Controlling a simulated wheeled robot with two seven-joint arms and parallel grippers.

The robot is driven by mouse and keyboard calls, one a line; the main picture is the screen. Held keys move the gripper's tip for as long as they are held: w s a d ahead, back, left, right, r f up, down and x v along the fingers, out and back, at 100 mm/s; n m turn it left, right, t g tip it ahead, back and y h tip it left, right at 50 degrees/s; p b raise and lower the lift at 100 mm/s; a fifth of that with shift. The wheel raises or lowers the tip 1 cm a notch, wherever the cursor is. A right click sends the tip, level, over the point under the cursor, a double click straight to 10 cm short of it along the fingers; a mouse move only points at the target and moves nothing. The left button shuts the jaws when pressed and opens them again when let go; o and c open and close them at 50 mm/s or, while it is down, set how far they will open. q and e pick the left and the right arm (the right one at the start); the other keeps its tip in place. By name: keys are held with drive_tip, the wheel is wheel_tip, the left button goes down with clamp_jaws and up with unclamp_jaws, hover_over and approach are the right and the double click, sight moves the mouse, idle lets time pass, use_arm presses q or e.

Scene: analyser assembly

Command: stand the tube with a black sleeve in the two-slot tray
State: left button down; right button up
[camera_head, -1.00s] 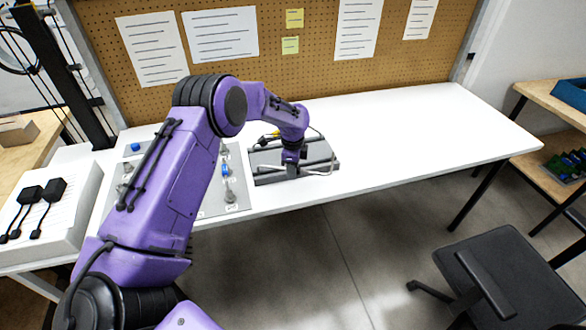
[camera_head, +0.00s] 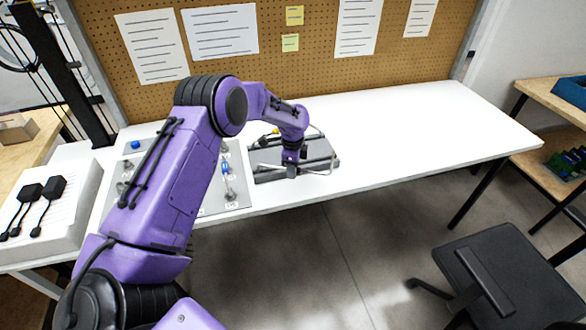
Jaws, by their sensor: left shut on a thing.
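My left gripper (camera_head: 291,171) points down over a flat grey tray with long raised bars (camera_head: 322,165), which looks like the two-slot tray, near the table's front edge. The gripper is small in view and shut. A small dark piece shows at its fingers; this appears to be the tube with a black sleeve, mostly hidden by the gripper and wrist. I cannot tell whether the tube touches the tray. My right gripper is out of view.
A grey board (camera_head: 238,199) with several small fittings, some blue, lies left of the tray, partly behind my left arm. A white box (camera_head: 70,215) with black cabled plugs stands at far left. The white table (camera_head: 420,130) is clear to the right.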

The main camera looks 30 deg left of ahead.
use_arm(q)
drive_tip(key=shift+f, duration=0.3)
idle(0.4)
drive_tip(key=c, duration=0.9)
unclamp_jaws()
drive_tip(key=shift+o, duration=0.2)
drive_tip(key=shift+r, duration=0.15)
wheel_tip(320, 180, up, 10)
drive_tip(key=shift+s+r+b, duration=0.1)
drive_tip(key=shift+r+b, duration=0.05)
drive_tip(key=shift+b, duration=0.6)
